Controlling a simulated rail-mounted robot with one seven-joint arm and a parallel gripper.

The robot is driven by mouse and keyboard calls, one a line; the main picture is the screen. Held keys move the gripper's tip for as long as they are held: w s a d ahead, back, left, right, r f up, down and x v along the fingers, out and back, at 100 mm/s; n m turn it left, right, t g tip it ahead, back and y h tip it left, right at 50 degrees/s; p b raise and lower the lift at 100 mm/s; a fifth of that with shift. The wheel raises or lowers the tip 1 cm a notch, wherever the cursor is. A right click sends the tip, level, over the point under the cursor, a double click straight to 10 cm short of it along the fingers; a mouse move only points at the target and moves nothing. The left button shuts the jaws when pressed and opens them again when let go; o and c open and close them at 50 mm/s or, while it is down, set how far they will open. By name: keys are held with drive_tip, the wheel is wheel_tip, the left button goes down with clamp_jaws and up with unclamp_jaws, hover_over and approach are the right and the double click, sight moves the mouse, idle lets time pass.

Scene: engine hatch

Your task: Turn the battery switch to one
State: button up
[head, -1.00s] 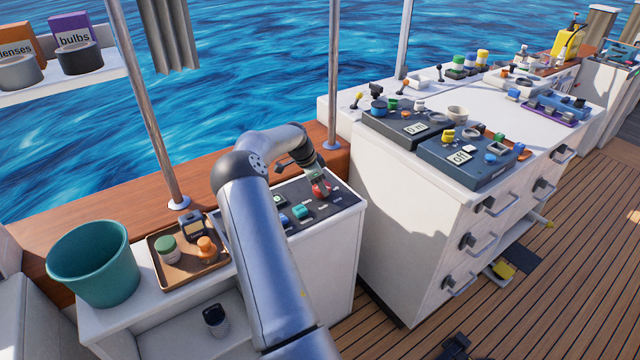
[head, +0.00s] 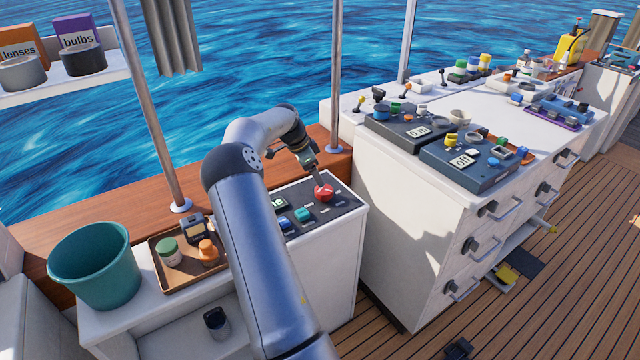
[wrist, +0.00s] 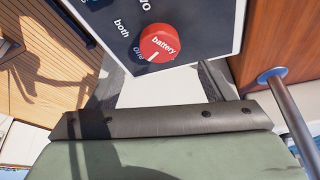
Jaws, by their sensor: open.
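The battery switch is a round red knob (head: 324,193) on the dark panel (head: 333,210) of the low white cabinet. In the wrist view the knob (wrist: 160,43) reads "battery". Labels "both" and "one" lie to its left, with another, partly cut off, above. A short white line on the knob points down and left, close to "one"; the exact alignment is hard to tell. My gripper (head: 314,176) is just above and behind the knob in the head view. In the wrist view its fingers (wrist: 160,78) are spread and empty, and the knob lies beyond their tips.
A teal bucket (head: 95,265) and a brown tray (head: 163,282) with small items stand left of the panel. A teal knob (head: 302,215) sits near the red one. A metal post (head: 336,75) rises behind. A tall white drawer cabinet (head: 400,230) stands to the right.

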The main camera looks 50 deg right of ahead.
drive_tip(key=v, duration=1)
drive_tip(key=s+a+r+n+t+y+p, duration=0.1)
drive_tip(key=s+a+n+y, duration=0.3)
drive_tip(key=a, duration=0.7)
drive_tip(key=s+a+r+n+t+h, duration=0.15)
drive_tip(key=a+n, duration=0.35)
drive_tip(key=a, duration=0.6)
drive_tip(key=s+a+r+n+y+p, duration=0.1)
drive_tip(key=s+a+r+n+y, duration=0.3)
drive_tip(key=a, duration=0.7)
drive_tip(key=s+a+f+n+h, duration=0.1)
drive_tip(key=s+a+f+n, duration=0.1)
drive_tip(key=s+a+n, duration=0.4)
drive_tip(key=s+a+f+n+h, duration=0.1)
drive_tip(key=s+a+f+n, duration=0.2)
drive_tip(key=s+a, duration=0.6)
drive_tip(key=n, duration=0.2)
drive_tip(key=shift+s+a+f+n+p, duration=0.3)
drive_tip(key=shift+s+a+n, duration=0.05)
drive_tip(key=shift+s+n, duration=0.05)
